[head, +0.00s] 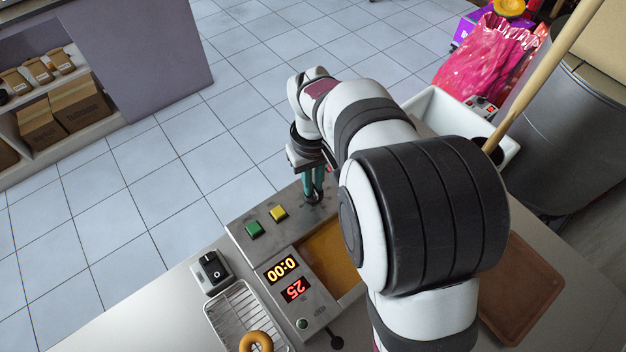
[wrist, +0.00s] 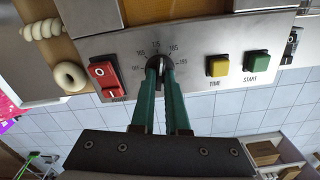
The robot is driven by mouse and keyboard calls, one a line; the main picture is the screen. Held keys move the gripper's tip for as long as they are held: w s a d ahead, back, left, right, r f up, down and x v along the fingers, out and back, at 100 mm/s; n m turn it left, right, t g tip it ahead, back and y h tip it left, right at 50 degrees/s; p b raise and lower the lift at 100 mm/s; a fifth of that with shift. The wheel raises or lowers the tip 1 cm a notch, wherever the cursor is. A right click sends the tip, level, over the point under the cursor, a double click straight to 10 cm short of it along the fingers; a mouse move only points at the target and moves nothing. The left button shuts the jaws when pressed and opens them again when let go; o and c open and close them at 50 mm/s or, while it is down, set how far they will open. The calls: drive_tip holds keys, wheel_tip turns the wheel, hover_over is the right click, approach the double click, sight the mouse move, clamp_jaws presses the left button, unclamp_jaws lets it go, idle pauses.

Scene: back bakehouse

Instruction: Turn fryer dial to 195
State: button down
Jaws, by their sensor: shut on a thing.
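My gripper (head: 313,192) reaches down to the front panel of the fryer (head: 262,235). Its teal fingers (wrist: 159,78) are shut on the dark fryer dial (wrist: 156,62) in the wrist view. Printed numbers fan around the dial, with 165, 175, 185 and 195 (wrist: 183,62) running from left to right over its top. The fingers cover much of the dial, and I cannot tell which number its pointer faces. In the head view, the dial is mostly hidden by the fingers.
A red switch (wrist: 103,76) is left of the dial; yellow (wrist: 217,66) and green START (wrist: 257,63) buttons are right. A display (head: 282,268) shows 0:00 above red digits. A wire rack (head: 228,318) with a doughnut (head: 256,342) stands beside the fryer.

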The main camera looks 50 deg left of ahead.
drive_tip(key=m, duration=1.2)
drive_tip(key=shift+m, duration=0.4)
idle(0.4)
drive_tip(key=c, duration=0.9)
unclamp_jaws()
wheel_tip(320, 180, up, 16)
drive_tip(key=shift+f, duration=0.1)
